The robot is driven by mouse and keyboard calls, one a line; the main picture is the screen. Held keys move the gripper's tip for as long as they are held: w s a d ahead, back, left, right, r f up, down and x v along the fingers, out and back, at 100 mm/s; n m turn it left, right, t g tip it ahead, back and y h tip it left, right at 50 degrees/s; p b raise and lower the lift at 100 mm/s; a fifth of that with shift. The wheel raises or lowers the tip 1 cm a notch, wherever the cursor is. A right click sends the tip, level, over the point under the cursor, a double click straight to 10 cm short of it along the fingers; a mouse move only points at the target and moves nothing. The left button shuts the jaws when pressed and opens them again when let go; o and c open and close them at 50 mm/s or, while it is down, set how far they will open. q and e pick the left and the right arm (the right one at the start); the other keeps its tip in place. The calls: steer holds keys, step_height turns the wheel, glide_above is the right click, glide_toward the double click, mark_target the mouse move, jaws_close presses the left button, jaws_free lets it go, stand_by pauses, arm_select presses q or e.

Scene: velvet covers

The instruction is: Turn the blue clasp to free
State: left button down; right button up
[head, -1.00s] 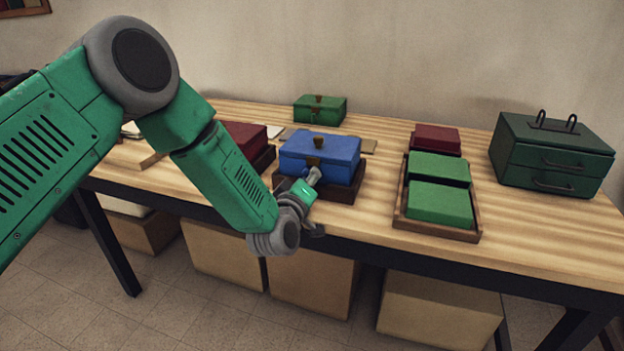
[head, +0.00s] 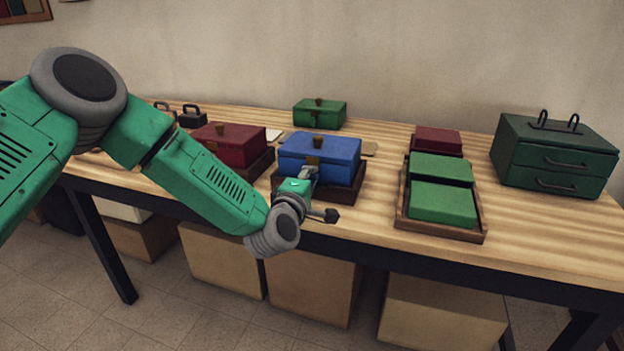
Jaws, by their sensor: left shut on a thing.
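The blue box (head: 334,152) sits in a dark wooden tray (head: 346,192) near the table's front edge. A brown knob (head: 317,139) is on its lid. Its brass-brown clasp (head: 313,161) is at the front, its lower part hidden by my gripper. My left gripper (head: 312,172) reaches the clasp from the front and is shut on it. The fingertips are small and partly hidden by the wrist, so the clasp's exact angle is hard to tell. The blue lid looks closed. My right gripper is not in view.
A red box (head: 230,143) stands to the left, close to my forearm. A green box (head: 320,113) is behind. A tray (head: 480,228) of green and red blocks and a dark green drawer chest (head: 553,160) are to the right. Bare table lies between the blue box and that tray.

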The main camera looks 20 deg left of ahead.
arm_select(q)
steer(key=shift+s+f, duration=0.1)
steer(key=shift+f, duration=0.2)
steer(key=c, duration=1.6)
jaws_free()
steer(key=shift+o, duration=0.2)
steer(key=shift+a+r, duration=0.1)
steer(key=s, duration=1.2)
steer(key=shift+a, duration=0.2)
steer(key=shift+w, duration=0.1)
